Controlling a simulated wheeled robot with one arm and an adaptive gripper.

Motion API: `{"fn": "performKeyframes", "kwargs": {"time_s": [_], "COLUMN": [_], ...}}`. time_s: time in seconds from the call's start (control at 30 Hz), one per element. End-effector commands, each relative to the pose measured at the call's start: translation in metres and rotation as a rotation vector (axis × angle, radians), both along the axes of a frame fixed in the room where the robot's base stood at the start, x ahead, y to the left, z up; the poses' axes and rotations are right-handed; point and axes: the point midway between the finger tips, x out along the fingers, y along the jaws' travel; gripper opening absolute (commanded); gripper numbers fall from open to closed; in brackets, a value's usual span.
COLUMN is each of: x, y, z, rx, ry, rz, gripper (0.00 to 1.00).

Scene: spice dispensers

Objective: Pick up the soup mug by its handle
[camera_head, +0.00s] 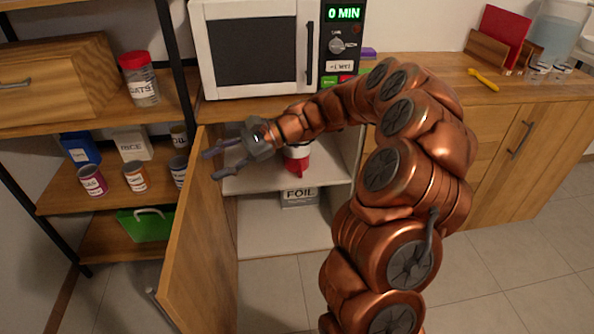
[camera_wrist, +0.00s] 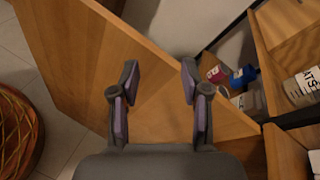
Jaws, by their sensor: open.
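A red and white vessel (camera_head: 297,160), which looks like the soup mug, stands on the upper shelf of the open cabinet below the microwave. My arm partly covers its top, and I cannot make out its handle clearly. My gripper (camera_head: 212,164) is open and empty, left of the vessel in the picture, near the top of the open cabinet door. In the wrist view my gripper (camera_wrist: 160,75) points at the wooden door (camera_wrist: 160,110), with nothing between the fingers. The mug is not in the wrist view.
The open cabinet door (camera_head: 200,255) stands out at the left of the cabinet. A foil box (camera_head: 298,198) is on the lower cabinet shelf. A rack with cans and an oats jar (camera_head: 139,80) is at left. The microwave (camera_head: 255,50) sits above. A woven basket (camera_wrist: 15,135) is on the floor.

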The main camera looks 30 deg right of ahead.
Motion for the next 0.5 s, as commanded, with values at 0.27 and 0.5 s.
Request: {"fn": "performKeyframes", "kwargs": {"time_s": [0.27, 0.5], "x": [0.070, 0.092], "y": [-0.115, -0.235], "z": [-0.099, -0.194], "rx": [0.237, 0.411], "ry": [0.138, 0.239], "rz": [-0.331, -0.618], "gripper": [0.46, 0.46]}}
